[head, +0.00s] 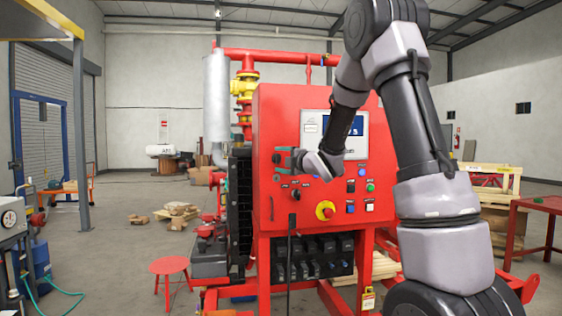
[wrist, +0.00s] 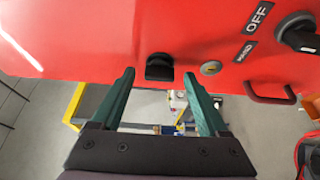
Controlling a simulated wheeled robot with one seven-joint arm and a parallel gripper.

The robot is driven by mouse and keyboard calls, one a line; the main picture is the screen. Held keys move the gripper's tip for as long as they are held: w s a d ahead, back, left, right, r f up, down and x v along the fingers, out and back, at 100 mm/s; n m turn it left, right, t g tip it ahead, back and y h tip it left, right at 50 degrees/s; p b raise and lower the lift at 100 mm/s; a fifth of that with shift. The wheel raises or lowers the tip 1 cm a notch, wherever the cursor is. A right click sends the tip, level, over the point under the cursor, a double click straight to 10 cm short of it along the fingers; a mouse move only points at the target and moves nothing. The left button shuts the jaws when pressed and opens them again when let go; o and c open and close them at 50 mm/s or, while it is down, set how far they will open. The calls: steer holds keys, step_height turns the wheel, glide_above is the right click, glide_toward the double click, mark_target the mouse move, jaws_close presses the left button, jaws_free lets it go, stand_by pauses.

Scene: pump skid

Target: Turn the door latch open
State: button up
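The door latch (wrist: 159,67) is a small black handle on the red panel door (wrist: 85,35), in the upper middle of the wrist view. My gripper (wrist: 160,75) is open, with one green finger on each side of the latch in that view. I see a gap on both sides and cannot tell whether the tips reach past the latch's face. In the head view my gripper (head: 283,158) is at the left part of the red cabinet (head: 275,112); the latch is hard to make out there.
A round keylock (wrist: 211,68) sits just right of the latch in the wrist view. A black selector knob (wrist: 299,37) and a red pull handle (wrist: 270,97) are farther right. A yellow-ringed red stop button (head: 325,210) is lower on the cabinet. A red stool (head: 169,266) stands left.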

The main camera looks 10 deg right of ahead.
steer(key=v, duration=1)
steer(key=shift+s, duration=0.4)
steer(key=shift+d, duration=0.15)
steer(key=s+d+r+m+g+h, duration=0.1)
steer(key=s+d+m+g+h, duration=0.1)
steer(key=s+d+m+h, duration=0.45)
steer(key=s+d+r+m+g+h, duration=0.15)
steer(key=s+m, duration=0.25)
steer(key=m, duration=0.6)
steer(key=s+a+f+m+g+y, duration=0.1)
steer(key=s+a+f+m+g, duration=0.1)
steer(key=s+m, duration=0.3)
steer(key=s+a+f+m+g+y, duration=0.2)
steer(key=s+a+m+g, duration=0.2)
steer(key=s, duration=1)
steer(key=shift+a+f+m, duration=0.2)
steer(key=shift+a+m, duration=0.45)
steer(key=shift+a, duration=0.15)
